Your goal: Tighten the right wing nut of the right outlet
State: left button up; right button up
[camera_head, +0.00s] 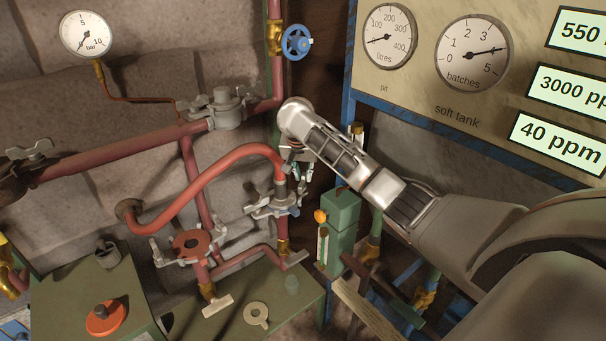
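The right outlet (282,222) is a short vertical red pipe with a grey metal clamp (270,204) around its top, where the curved red hose (205,178) comes down to it. Wing nuts stick out at the clamp's sides; the right wing nut is small and partly hidden by my gripper. My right gripper (300,172) reaches in from the right and points down, just above the clamp's right side. Its fingers are small and partly covered by its own wrist, so contact and opening cannot be made out. My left gripper is out of view.
The left outlet (192,243) has a red-brown disc and wing nuts. A green box with an orange knob (320,216) stands close right of the right outlet. Gauges (473,52) are above right. A loose ring (256,314) lies on the green bench (228,318).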

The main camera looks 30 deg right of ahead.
grip_shut()
jog(key=shift+m, duration=0.3)
jog(key=m+g, duration=0.1)
jog(key=m, duration=0.3)
jog(key=shift+s+f+g+h, duration=0.1)
jog(key=shift+s+g+h, duration=0.1)
jog(key=shift+g+h, duration=0.2)
jog(key=shift+s+d+m+g, duration=0.15)
jog(key=shift+m+g, duration=0.55)
jog(key=shift+m, duration=1.3)
jog(key=o, duration=0.6)
grip_release()
jog(key=shift+s+h, duration=0.1)
jog(key=shift+h, duration=0.2)
jog(key=shift+a+r, duration=0.2)
jog(key=shift+r, duration=0.3)
jog(key=v, duration=0.6)
jog(key=shift+r, duration=0.3)
